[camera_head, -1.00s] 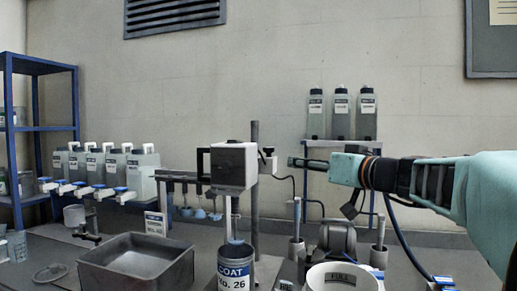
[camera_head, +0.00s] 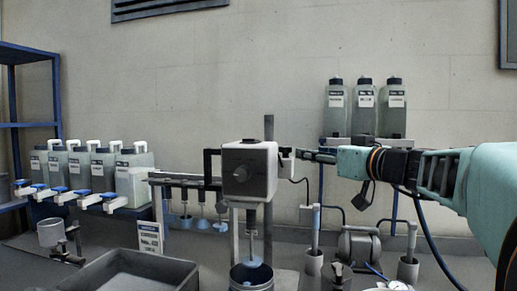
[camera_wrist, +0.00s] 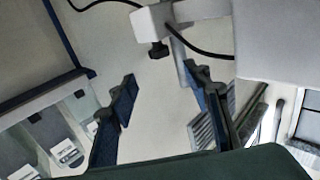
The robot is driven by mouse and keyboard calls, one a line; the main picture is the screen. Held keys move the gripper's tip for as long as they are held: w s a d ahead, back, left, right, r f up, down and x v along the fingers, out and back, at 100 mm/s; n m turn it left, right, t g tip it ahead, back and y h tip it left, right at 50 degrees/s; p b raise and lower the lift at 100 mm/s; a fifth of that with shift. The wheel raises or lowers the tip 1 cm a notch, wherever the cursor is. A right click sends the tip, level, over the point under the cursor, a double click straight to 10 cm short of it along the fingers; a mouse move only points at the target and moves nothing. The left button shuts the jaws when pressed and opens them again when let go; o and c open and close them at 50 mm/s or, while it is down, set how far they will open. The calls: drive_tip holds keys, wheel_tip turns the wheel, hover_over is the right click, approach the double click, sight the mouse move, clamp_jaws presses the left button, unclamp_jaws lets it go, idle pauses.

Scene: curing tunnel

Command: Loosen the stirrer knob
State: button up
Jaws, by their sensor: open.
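My gripper (camera_head: 299,154) lies level just right of the motor box, close to the clamp. In the wrist view my gripper (camera_wrist: 160,82) has its two fingers apart, with nothing between them. The knob appears just beyond the fingertips, apart from them.
A grey tray (camera_head: 122,273) stands front left, with several dosing bottles (camera_head: 88,165) behind it. Three bottles (camera_head: 366,108) stand on a raised shelf behind my arm. A rail with hanging stirrers (camera_head: 188,180) lies left of the motor box. A black cable (camera_wrist: 205,50) runs by the clamp.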

sight(290, 149)
drive_tip(key=p+x, duration=0.2)
drive_tip(key=x, duration=0.8)
drive_tip(key=shift+w+a+r, duration=0.1)
drive_tip(key=shift+w+a, duration=0.05)
drive_tip(key=shift+w, duration=0.2)
drive_tip(key=c, duration=1.2)
